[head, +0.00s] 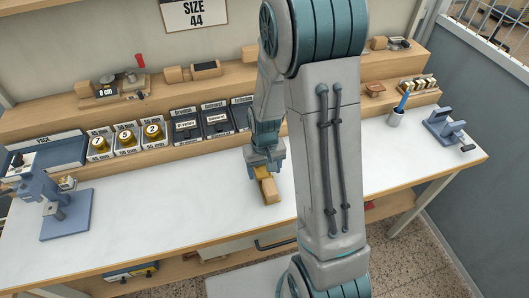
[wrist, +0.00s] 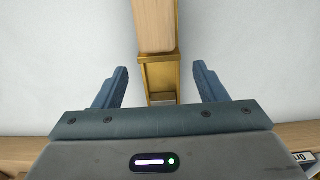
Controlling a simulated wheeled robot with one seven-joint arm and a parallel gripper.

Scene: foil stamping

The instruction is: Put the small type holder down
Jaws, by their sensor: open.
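The small type holder (head: 268,188) has a wooden handle and a brass body, and it lies on the white bench top (head: 150,215) near the middle. In the wrist view the holder (wrist: 161,78) points away from me, its brass end between my fingers and its handle running out past the top edge. My gripper (wrist: 161,72) is open, with a clear gap between each finger and the brass. In the head view my gripper (head: 263,170) is right above the holder's back end and hides part of it.
A blue stamping press (head: 60,205) stands at the left, and a smaller blue device (head: 447,128) stands at the right beside a pen cup (head: 396,118). White bench top is free around the holder.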

